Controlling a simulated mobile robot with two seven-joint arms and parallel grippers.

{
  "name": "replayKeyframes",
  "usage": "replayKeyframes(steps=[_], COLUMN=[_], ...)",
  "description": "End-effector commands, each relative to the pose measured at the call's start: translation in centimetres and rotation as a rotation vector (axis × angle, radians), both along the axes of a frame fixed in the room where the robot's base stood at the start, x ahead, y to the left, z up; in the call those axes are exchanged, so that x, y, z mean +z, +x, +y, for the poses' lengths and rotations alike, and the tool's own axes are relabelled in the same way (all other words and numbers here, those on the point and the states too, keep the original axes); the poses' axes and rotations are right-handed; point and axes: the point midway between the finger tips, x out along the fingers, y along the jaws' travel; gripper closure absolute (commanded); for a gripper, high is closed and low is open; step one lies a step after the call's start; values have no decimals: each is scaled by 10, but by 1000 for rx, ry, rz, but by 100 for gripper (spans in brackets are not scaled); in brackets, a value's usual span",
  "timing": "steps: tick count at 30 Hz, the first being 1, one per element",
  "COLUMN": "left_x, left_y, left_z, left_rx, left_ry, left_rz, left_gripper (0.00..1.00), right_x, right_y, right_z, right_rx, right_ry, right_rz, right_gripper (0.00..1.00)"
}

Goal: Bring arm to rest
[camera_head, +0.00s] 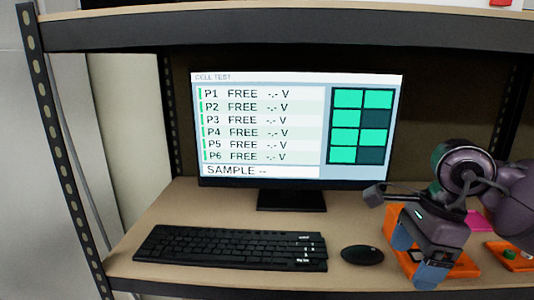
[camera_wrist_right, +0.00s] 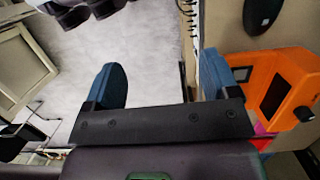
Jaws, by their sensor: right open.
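My right gripper (camera_head: 416,260) is at the right front of the shelf in the head view, its blue fingers pointing down and apart. In the right wrist view the same gripper (camera_wrist_right: 162,82) is open, with nothing between its fingers. Grey floor shows past the gap, and the shelf edge runs beside the right-hand finger. My right arm comes in from the right. My left gripper is not in either view.
An orange device (camera_wrist_right: 290,72) with a dark screen and knob is close to the right-hand finger. A monitor (camera_head: 262,172), keyboard (camera_head: 232,247) and mouse (camera_head: 362,255) are on the shelf (camera_head: 195,197). An orange block with a green button (camera_head: 509,254) sits farther right.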

Motion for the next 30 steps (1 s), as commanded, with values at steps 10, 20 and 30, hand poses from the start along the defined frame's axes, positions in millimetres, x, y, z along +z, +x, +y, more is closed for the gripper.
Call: replayKeyframes(steps=[10,20,30], left_x=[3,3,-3], left_y=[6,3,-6], left_z=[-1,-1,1], left_rx=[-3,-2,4], left_ry=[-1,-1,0], left_rz=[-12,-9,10], left_gripper=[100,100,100], right_x=[-20,18,45], right_y=[-35,-52,-21], right_z=[89,146,117], right_rx=[-37,-311,-845], right_ry=[555,1259,1893], right_rz=[164,429,724], right_gripper=[19,19,19])
